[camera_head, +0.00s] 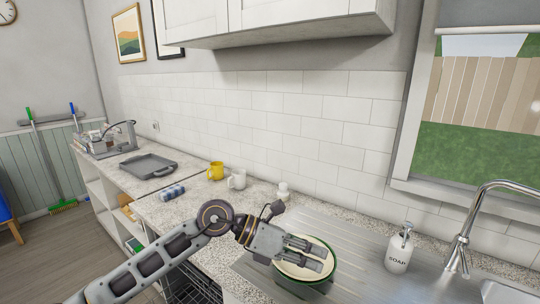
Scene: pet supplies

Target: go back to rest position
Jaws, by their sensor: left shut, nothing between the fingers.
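My left arm comes in from the lower left, and its gripper (318,255) is over a round pet bowl (331,262) with a cream inside and a dark green rim. The gripper is shut and empty. It hides part of the bowl, and I cannot tell whether it touches it. The bowl stands on the metal drainboard beside the sink. My right gripper is not in view.
A soap bottle (399,250) and a faucet (466,240) stand at the right. A white mug (237,180), a yellow mug (215,171), a blue-grey item (172,192) and a grey tray (148,166) are on the counter. Cabinets (270,20) hang above.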

